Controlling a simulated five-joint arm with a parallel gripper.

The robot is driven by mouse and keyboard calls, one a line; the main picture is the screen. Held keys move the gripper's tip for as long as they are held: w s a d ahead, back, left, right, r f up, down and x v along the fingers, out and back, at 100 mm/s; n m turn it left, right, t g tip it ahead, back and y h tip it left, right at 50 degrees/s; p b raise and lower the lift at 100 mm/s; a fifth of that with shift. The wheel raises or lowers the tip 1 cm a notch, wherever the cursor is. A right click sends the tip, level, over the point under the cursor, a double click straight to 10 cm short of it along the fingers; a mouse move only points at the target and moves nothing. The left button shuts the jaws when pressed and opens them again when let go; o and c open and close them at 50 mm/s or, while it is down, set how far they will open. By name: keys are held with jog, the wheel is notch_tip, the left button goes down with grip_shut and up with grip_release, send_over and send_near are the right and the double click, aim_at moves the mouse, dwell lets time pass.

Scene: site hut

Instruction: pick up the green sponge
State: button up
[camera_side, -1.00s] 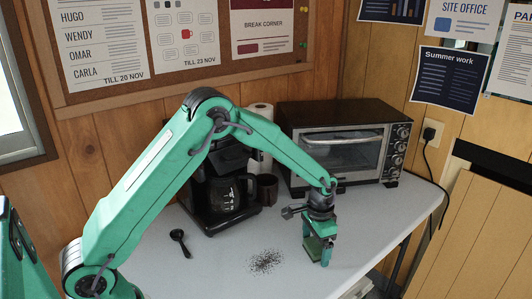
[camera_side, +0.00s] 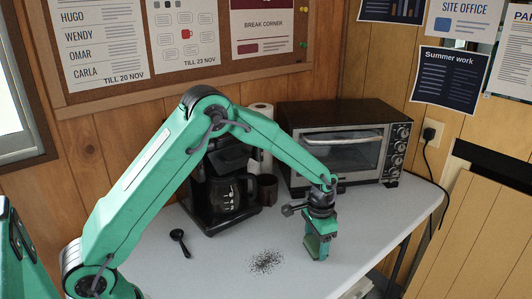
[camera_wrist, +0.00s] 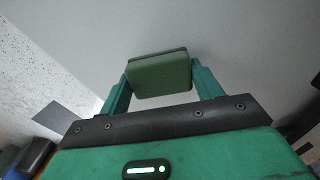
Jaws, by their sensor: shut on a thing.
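The green sponge (camera_wrist: 160,76) is a block with a darker layer along its far edge. It sits between the two green fingers of my gripper (camera_wrist: 160,85) in the wrist view, with a finger against each side. In the side view, my gripper (camera_side: 318,248) points down over the front right of the table, shut on the sponge (camera_side: 312,245). The sponge is partly hidden there by the fingers. I cannot tell whether its underside touches the table.
Dark grounds (camera_side: 266,261) are scattered on the white table (camera_side: 215,275) left of my gripper. A black spoon (camera_side: 181,243) lies farther left. A coffee maker (camera_side: 222,190), a dark mug (camera_side: 267,188), a paper roll (camera_side: 260,111) and a toaster oven (camera_side: 345,150) stand behind.

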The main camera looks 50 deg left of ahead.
aim_at(316, 242)
jog(key=shift+r, duration=0.5)
notch_tip(316, 242, up, 2)
jog(key=shift+r, duration=0.25)
jog(key=s+d+r, duration=0.6)
jog(key=s+d, duration=0.1)
jog(key=d, duration=0.2)
jog(key=shift+s+r, duration=0.25)
jog(key=shift+r, duration=0.1)
jog(key=o, duration=0.4)
jog(key=c, duration=0.3)
jog(key=shift+s+a+f+n, duration=0.1)
jog(key=shift+s+a+n, duration=0.15)
jog(key=shift+a, duration=0.3)
jog(key=s+a+f+n, duration=0.1)
jog(key=s+a+n, duration=0.1)
jog(key=s+a, duration=0.1)
jog(key=s+a+f+n, duration=0.1)
jog(key=s+a+n, duration=0.2)
jog(key=a, duration=0.3)
jog(key=s+a+f+n, duration=0.1)
jog(key=s+a+n, duration=0.2)
jog(key=s+a, duration=0.1)
jog(key=shift+s+a+n, duration=0.1)
jog(key=shift+a+n, duration=0.15)
jog(key=shift+a, duration=0.05)
